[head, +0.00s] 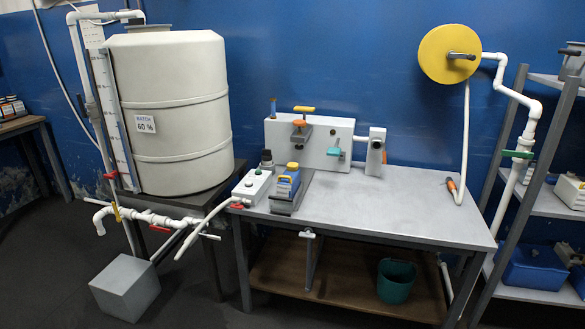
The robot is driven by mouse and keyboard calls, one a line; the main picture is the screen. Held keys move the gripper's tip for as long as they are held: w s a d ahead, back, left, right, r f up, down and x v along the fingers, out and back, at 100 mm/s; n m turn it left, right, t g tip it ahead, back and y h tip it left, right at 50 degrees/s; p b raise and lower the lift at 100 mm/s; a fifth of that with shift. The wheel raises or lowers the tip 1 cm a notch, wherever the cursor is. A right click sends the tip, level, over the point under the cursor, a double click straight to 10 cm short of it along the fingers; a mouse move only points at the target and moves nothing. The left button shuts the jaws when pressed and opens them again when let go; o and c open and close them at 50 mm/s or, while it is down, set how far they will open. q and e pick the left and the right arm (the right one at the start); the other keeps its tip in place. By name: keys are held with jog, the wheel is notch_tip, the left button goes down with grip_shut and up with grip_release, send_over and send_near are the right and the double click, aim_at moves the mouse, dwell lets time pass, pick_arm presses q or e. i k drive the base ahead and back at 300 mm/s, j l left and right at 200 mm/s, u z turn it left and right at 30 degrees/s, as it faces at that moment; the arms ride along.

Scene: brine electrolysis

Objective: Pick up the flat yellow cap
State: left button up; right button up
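I cannot tell for certain which yellow thing is the flat yellow cap. A small yellow top (292,167) sits on a blue and yellow item (287,184) in a grey holder on the workbench. A flat yellow bar-shaped piece (304,109) sits at the top of the white panel unit (325,143) at the bench's back, above an orange piece (299,123). A large round yellow disc (436,55) is on the blue wall at upper right. Neither of my grippers is in view.
The grey workbench (400,205) has free room at its middle and right. A white control box (253,185) is at its left end. A big tank (180,100) with pipes stands left. A grey block (125,287) lies on the floor. Shelves (548,202) stand right.

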aim_at(291, 166)
jog(key=u, duration=0.6)
jog(key=i+l+u, duration=0.35)
jog(key=l+u, duration=0.2)
jog(key=l, duration=0.15)
jog(key=i+l+u, duration=0.1)
jog(key=l+u, duration=0.15)
jog(key=l, duration=0.2)
jog(key=i+l+u, duration=0.1)
jog(key=l+u, duration=0.15)
jog(key=l, duration=0.15)
